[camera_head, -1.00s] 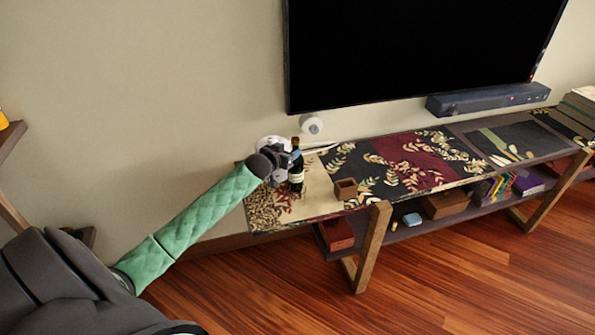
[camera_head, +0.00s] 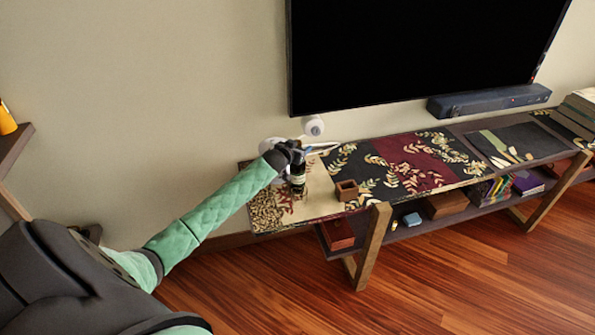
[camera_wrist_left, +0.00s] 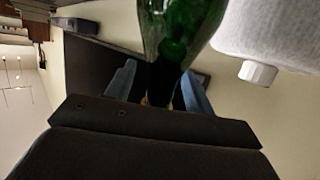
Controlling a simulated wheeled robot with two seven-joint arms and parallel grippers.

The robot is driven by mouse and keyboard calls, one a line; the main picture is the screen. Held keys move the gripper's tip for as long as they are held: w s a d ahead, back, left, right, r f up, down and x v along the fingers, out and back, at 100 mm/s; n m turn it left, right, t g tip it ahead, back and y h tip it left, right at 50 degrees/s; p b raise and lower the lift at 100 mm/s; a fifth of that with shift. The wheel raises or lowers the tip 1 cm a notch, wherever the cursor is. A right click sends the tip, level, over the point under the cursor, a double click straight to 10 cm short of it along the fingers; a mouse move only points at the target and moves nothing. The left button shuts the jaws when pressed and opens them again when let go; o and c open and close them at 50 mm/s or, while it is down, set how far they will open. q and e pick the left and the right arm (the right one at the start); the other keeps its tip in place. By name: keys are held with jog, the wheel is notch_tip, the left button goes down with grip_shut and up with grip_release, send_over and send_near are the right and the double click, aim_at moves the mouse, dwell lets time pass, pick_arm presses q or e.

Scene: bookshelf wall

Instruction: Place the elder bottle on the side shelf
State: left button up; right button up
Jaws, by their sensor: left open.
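The dark bottle (camera_head: 298,184) with a pale label stands upright at the left end of the long console table (camera_head: 325,206). My left gripper (camera_head: 296,158) is at the bottle's upper part, with its arm coming in from the left. In the left wrist view the green glass bottle (camera_wrist_left: 180,28) shows large beyond and between the two open blue-grey fingers (camera_wrist_left: 158,88). I cannot tell whether the fingers touch the glass. A wooden side shelf (camera_head: 14,146) shows at the far left edge. My right gripper is out of view.
A small wooden box (camera_head: 346,190) stands right of the bottle. A white round object (camera_head: 313,126) is behind it by the wall. A large black screen (camera_head: 420,50) hangs above. An orange object (camera_head: 6,120) stands on the side shelf.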

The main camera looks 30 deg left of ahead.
pick_arm(q)
grip_shut()
jog(key=shift+r, duration=0.1)
dwell(1.3)
